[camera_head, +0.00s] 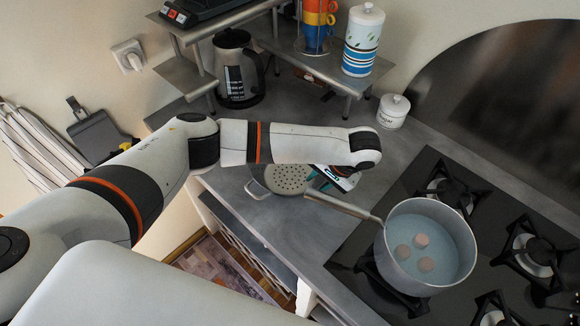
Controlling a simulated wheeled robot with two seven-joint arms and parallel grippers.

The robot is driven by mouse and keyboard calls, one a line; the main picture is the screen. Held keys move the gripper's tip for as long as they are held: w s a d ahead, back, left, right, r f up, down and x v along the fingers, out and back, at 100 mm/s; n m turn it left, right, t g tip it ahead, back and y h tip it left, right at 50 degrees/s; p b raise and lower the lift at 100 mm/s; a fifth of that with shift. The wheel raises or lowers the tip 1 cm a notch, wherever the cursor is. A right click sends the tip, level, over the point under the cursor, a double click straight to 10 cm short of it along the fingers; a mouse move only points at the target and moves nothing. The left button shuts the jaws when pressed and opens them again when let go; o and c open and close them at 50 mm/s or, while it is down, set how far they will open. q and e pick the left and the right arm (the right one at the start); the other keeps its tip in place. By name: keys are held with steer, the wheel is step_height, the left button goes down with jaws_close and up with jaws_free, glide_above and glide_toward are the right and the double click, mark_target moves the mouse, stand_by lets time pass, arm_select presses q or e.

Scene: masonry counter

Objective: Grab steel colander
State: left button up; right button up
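The steel colander (287,182), a grey perforated bowl with a side handle, sits on the grey counter left of the stove. My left arm reaches across from the left above it and covers its far part. My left gripper (322,180) is at the colander's right rim, mostly hidden under my forearm and wrist. Only a small part of it shows, so I cannot tell whether its fingers are open, shut or touching the rim. My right gripper is not in view.
A pot (428,215) with water and several round items stands on the black stove (385,200), its long handle pointing toward the colander. A kettle (238,70) and metal shelf (310,62) are behind. A white lidded jar (393,112) stands by the wall. The counter's front edge is close.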

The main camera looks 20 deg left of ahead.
arm_select(q)
steer(key=shift+x, duration=1.05)
steer(key=c, duration=0.6)
steer(key=shift+s, duration=0.1)
jaws_close()
steer(key=shift+d+r, duration=0.1)
steer(key=shift+r, duration=0.05)
